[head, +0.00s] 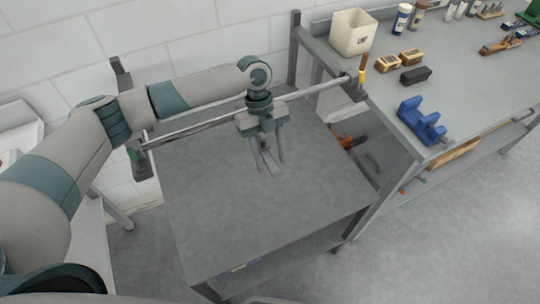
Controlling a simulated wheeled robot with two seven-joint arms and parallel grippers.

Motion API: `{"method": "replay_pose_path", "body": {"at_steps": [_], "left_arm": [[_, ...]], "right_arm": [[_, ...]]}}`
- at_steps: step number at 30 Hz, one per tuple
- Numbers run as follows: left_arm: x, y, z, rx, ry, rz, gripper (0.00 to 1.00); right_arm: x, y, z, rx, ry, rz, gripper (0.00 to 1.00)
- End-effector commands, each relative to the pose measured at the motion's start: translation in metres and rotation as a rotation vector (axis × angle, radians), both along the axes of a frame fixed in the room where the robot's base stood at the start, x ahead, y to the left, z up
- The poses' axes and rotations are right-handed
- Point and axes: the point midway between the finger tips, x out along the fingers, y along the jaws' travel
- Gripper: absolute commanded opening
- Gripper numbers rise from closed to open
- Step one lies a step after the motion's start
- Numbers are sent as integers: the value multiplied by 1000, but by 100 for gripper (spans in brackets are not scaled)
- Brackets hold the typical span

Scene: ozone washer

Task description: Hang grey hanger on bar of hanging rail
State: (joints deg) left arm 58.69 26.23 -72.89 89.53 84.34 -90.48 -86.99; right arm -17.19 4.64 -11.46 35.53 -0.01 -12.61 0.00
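The bar of the hanging rail (198,128) runs slantwise from a bracket at the left to an upright at the right, above a grey table. My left gripper (267,160) points down at the bar's middle, in front of it, over the table. Its two fingers stand apart. A small pale grey piece (269,164) shows between and below the fingers; it may be the grey hanger, but its shape is too small to be sure. I cannot tell whether it touches the bar or a finger. My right gripper is not in view.
The grey table top (255,220) below is otherwise bare. A workbench (460,90) at the right holds a white bin (352,33), a blue holder (421,121), brushes (388,62) and bottles. A white wall stands behind the bar. Open floor lies at the lower right.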

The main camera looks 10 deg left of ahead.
Motion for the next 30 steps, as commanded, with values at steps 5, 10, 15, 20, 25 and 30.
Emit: {"method": "replay_pose_path", "body": {"at_steps": [5,10,15,20,25,30], "left_arm": [[0,0,1,0,0,0,45],[4,2,8,-1,-2,1,45],[11,7,27,0,-3,2,45],[20,13,54,0,-5,1,45],[31,20,86,-1,-3,1,45],[42,27,118,0,-4,1,45]], "right_arm": [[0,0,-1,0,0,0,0],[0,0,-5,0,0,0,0],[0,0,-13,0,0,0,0],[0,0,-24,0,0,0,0],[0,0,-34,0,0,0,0],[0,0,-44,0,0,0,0]]}}
